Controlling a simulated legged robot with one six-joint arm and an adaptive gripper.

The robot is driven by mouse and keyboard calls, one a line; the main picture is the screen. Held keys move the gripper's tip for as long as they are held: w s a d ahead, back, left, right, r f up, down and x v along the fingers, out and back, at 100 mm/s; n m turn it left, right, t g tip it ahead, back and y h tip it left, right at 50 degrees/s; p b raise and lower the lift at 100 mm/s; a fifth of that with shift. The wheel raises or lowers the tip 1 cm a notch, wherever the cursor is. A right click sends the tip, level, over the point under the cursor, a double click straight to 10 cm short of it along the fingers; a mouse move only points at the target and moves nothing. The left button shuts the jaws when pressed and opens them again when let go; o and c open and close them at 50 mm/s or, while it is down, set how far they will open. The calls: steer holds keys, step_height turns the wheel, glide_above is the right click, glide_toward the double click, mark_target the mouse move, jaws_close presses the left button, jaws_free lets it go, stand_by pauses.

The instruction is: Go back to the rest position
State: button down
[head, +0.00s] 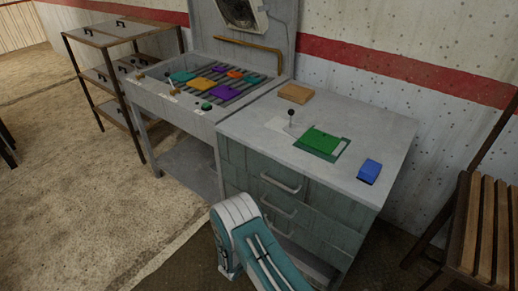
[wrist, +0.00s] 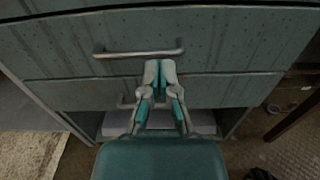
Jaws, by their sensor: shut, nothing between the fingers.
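My gripper (wrist: 160,72) shows in the wrist view with its two fingertips together and nothing between them. It is in front of the grey-green drawer cabinet (wrist: 225,45), just below and right of the upper drawer handle (wrist: 138,51). I cannot tell how far it is from the drawer front. In the head view my white and teal arm rises at the bottom centre in front of the same cabinet (head: 320,205); the fingers are hidden there.
A shelf (head: 105,40) is far left, a slatted chair (head: 485,220) right.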

steer(key=s+d+r+m+g, duration=0.3)
steer(key=d+r+m+g, duration=0.15)
steer(key=r, duration=0.45)
steer(key=s+d+r+m+g, duration=0.2)
steer(key=d+r+m+g, duration=0.15)
steer(key=r+m, duration=0.35)
steer(key=s+d+r+m+g, duration=0.3)
steer(key=d+r+m+g, duration=0.1)
steer(key=r, duration=0.6)
steer(key=s+a+r+m+t+y, duration=0.1)
steer(key=s+r+m+t+y, duration=0.1)
steer(key=s+r+m+y, duration=0.4)
steer(key=s+a+r+m+t+y, duration=0.2)
steer(key=s+r+m+y, duration=0.3)
steer(key=s+r, duration=0.4)
steer(key=s+m, duration=0.1)
steer(key=s, duration=0.6)
steer(key=shift+a+y, duration=0.15)
steer(key=shift+y, duration=0.25)
